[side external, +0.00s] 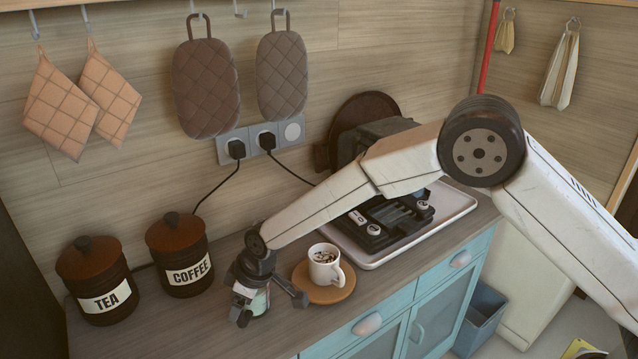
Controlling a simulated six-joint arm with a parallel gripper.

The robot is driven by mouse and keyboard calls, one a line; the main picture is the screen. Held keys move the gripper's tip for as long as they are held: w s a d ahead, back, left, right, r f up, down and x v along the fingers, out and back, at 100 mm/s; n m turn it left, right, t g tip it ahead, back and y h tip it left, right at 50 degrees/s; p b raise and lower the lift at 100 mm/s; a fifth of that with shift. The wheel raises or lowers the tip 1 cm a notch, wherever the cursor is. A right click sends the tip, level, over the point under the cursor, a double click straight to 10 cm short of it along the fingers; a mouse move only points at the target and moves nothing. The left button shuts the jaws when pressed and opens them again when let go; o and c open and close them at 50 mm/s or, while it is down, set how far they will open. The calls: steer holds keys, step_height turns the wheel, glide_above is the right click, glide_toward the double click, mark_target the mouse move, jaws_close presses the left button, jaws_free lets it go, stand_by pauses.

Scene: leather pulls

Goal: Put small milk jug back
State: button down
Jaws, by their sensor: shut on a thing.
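My gripper (262,301) points down at the counter, to the left of the cup. It is shut on the small milk jug (258,303), a small pale greenish-white vessel. The fingers and wrist hide much of the jug. The jug is at or just above the counter top; I cannot tell whether it touches.
A white cup (325,262) with dark contents stands on a round wooden saucer (322,294) close right of my gripper. TEA (98,282) and COFFEE (182,258) canisters stand left. A dark coffee machine (385,222) sits on a white tray (455,207) behind. The counter's front edge (330,340) is near.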

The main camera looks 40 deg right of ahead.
stand_by(0.4)
jaws_free()
steer(key=shift+f, duration=0.15)
steer(key=v, duration=1.2)
stand_by(0.7)
steer(key=s+d+f+m+h, duration=0.1)
steer(key=s+d+m, duration=0.3)
steer(key=s+d, duration=0.5)
steer(key=s+d+f+m+h, duration=0.2)
steer(key=s+d, duration=0.8)
steer(key=d, duration=0.7)
steer(key=f+m, duration=0.1)
steer(key=m, duration=0.1)
steer(key=shift+s+d+m+g, duration=0.25)
steer(key=shift+s+m+g, duration=0.05)
steer(key=shift+m+g, duration=0.1)
